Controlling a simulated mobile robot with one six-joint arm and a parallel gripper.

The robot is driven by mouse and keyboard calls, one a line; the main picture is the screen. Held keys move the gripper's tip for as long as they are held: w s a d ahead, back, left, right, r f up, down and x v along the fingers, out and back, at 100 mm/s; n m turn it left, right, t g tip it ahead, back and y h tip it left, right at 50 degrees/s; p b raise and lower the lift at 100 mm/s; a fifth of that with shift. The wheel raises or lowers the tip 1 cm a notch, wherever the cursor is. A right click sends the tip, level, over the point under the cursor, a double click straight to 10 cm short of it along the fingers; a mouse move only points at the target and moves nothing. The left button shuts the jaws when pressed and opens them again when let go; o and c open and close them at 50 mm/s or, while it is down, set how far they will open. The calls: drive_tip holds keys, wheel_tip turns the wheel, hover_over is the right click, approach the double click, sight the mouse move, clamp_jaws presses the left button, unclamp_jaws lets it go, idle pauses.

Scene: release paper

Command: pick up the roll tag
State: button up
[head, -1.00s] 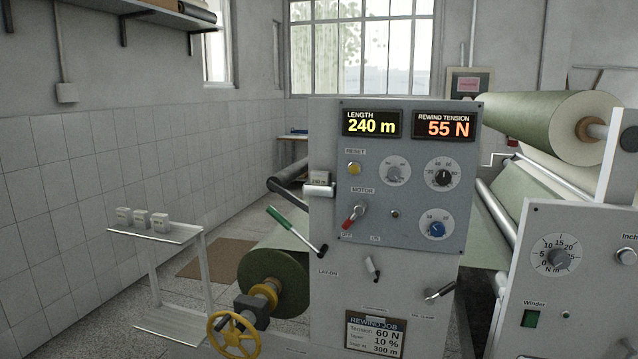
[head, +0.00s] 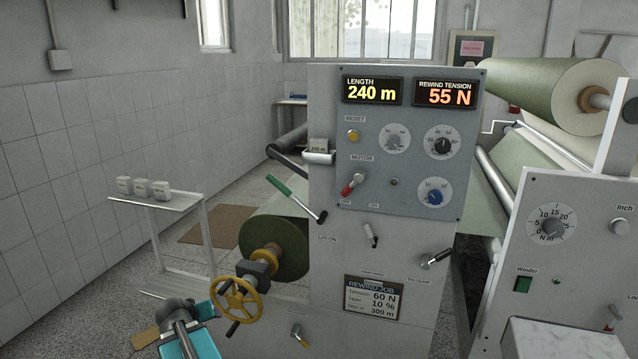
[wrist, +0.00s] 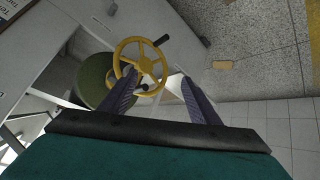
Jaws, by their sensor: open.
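A yellow handwheel (wrist: 140,64) shows just beyond the fingers. The tag is not recognisable in the wrist view.
The handwheel (head: 237,299) and green roll (head: 285,240) stand beside my gripper. A green-handled lever (head: 290,195) projects below the tag holder. A white stand (head: 178,203) with three small blocks is at left. A tan piece (head: 146,338) lies low near my arm.

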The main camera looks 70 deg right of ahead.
drive_tip(key=s+d+r+m+h, duration=0.1)
drive_tip(key=s+d+r+h, duration=0.15)
drive_tip(key=d+r, duration=0.4)
drive_tip(key=s+d+r+m+h+p, duration=0.15)
drive_tip(key=s+d+r, duration=0.25)
drive_tip(key=r, duration=0.6)
drive_tip(key=s+d+r+m+h+b, duration=0.1)
drive_tip(key=s+d+r+m, duration=0.15)
drive_tip(key=d+r, duration=0.5)
drive_tip(key=s+d+r+m+g+h, duration=0.1)
drive_tip(key=s+r+h, duration=0.1)
drive_tip(key=s+r, duration=0.6)
drive_tip(key=s+d+r+m+g+h+p, duration=0.1)
drive_tip(key=s+r, duration=0.7)
drive_tip(key=r, duration=0.8)
drive_tip(key=shift+d+m+h, duration=0.4)
drive_tip(key=shift+d+h, duration=0.2)
drive_tip(key=shift+h, duration=0.5)
drive_tip(key=p, duration=0.2)
approach(318, 141)
drive_tip(key=shift+d, duration=1.35)
drive_tip(key=shift+d+r, duration=0.2)
drive_tip(key=shift+d, duration=0.6)
drive_tip(key=shift+w+d+f+p, duration=0.15)
drive_tip(key=shift+d+p, duration=0.55)
drive_tip(key=shift+d, duration=0.6)
drive_tip(key=shift+w+d+p, duration=0.15)
drive_tip(key=shift+d+p, duration=0.55)
drive_tip(key=shift+d, duration=0.6)
